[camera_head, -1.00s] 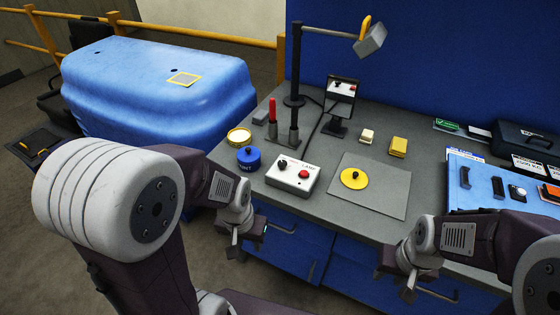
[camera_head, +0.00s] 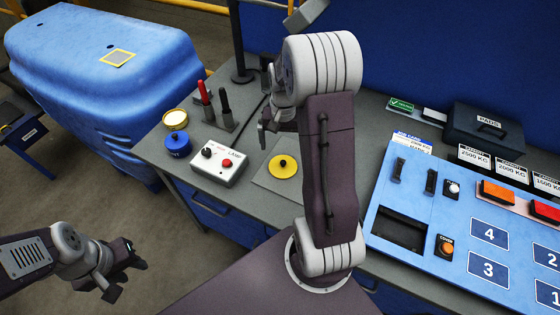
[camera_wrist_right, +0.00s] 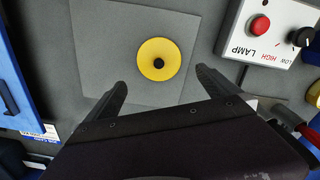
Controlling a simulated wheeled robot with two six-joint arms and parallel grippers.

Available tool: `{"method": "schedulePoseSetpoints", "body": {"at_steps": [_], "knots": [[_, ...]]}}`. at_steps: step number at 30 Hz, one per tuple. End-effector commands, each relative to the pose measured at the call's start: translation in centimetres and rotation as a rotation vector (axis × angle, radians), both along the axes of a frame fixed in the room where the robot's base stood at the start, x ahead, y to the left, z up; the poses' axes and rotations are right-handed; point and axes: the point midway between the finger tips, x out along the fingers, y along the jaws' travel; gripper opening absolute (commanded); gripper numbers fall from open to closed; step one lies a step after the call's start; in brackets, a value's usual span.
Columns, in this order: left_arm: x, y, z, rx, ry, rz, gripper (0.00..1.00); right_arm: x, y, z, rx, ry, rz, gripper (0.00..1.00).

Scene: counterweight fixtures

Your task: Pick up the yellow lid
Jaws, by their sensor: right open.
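The yellow lid (camera_head: 284,173) is a flat round disc with a small black knob. It lies on a grey square mat (camera_head: 265,181) on the counter, beside the lamp control box. In the right wrist view the lid (camera_wrist_right: 149,70) lies ahead of and between my open fingers, apart from them. My right gripper (camera_head: 266,108) is raised above the counter, behind and left of the lid in the head view; its two fingers (camera_wrist_right: 160,82) show empty in the wrist view. My left gripper (camera_head: 124,279) hangs over the floor at lower left, its fingers apart and empty.
The lamp box (camera_head: 219,168) with red and black knobs stands left of the mat. A blue numbered panel (camera_head: 455,215) fills the right side.

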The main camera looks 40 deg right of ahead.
Motion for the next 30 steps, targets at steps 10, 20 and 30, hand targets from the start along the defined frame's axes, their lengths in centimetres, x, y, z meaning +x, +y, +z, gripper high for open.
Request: {"method": "schedulePoseSetpoints", "body": {"at_steps": [10, 20, 30], "knots": [[0.0, 0.0, 0.0, 0.0, 0.0, 0.0, 0.36, -0.1, 0.2, -3.8, 0.0, 0.0, 0.005, 1.0], [0.0, 0.0, 0.5, 0.0, 0.0, 0.0, 0.36, -0.3, 0.5, -8.6, 0.001, 0.002, 0.007, 1.0], [0.0, 0.0, 0.5, 0.0, 0.0, 0.0, 0.36, -0.2, 0.5, -9.0, -0.001, -0.001, 0.006, 0.78]]}}
